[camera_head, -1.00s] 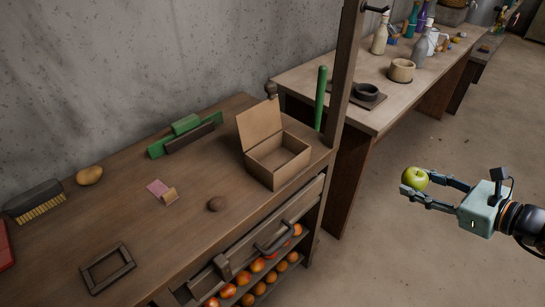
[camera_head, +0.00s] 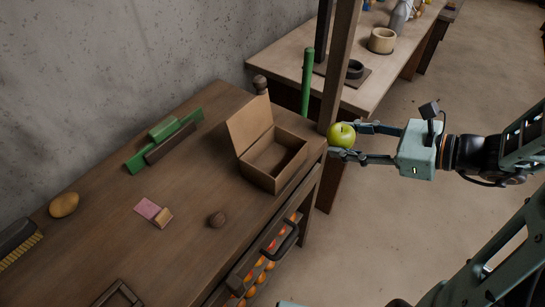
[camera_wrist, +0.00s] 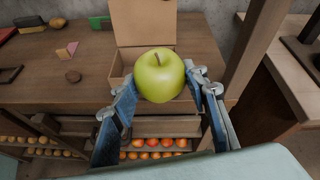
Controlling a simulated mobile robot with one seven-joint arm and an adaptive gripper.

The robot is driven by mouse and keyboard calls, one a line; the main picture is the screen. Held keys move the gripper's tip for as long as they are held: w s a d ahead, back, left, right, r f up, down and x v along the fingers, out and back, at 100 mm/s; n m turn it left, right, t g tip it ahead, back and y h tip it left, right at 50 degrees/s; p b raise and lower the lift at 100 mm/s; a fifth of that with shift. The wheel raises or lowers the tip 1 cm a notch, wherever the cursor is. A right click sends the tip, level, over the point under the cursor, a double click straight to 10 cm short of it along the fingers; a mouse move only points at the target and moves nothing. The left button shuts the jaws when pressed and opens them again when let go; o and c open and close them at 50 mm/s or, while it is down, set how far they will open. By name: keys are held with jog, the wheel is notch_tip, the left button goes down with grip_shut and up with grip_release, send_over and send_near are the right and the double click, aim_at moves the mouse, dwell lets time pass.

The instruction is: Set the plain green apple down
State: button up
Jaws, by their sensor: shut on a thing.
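The plain green apple (camera_head: 341,135) is held between the fingertips of my gripper (camera_head: 350,142). In the wrist view the apple (camera_wrist: 159,75) sits between both fingers (camera_wrist: 165,88), its stem upward. My gripper is shut on it, in the air just right of the wooden bench's (camera_head: 190,225) right edge. It is near the open cardboard box (camera_head: 268,172), to the box's right in the head view. In the wrist view the apple covers part of the box (camera_wrist: 119,66).
A wooden post (camera_head: 338,70) stands right behind the apple. A green rod (camera_head: 307,82), a potato (camera_head: 64,205), a round brown object (camera_head: 217,220), a pink-and-tan block (camera_head: 153,212) and a brush (camera_head: 18,242) are near. The bench middle has free room. Orange fruit (camera_head: 262,262) lies below.

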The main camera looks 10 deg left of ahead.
jog(key=s+a+r+n+g+y+p, duration=0.1)
jog(key=s+a+r+n+g, duration=0.1)
jog(key=s+a+r, duration=0.3)
jog(key=s+a+r+n+g+p, duration=0.1)
jog(key=s+a+r+g, duration=0.1)
jog(key=s, duration=0.5)
jog(key=shift+w+a+f+b, duration=1.5)
jog(key=shift+w+f+b, duration=0.35)
jog(key=shift+f, duration=0.35)
jog(key=shift+w+a+f+b, duration=1.45)
jog(key=shift+w+f+b, duration=0.35)
jog(key=shift+f, duration=0.4)
jog(key=shift+w+a+f+b, duration=1.5)
jog(key=shift+w+f+b, duration=0.3)
jog(key=shift+f, duration=0.4)
jog(key=shift+f, duration=0.15)
jog(key=shift+f+b, duration=0.35)
jog(key=shift+f, duration=0.15)
jog(key=o, duration=1.2)
jog(key=shift+r, duration=0.1)
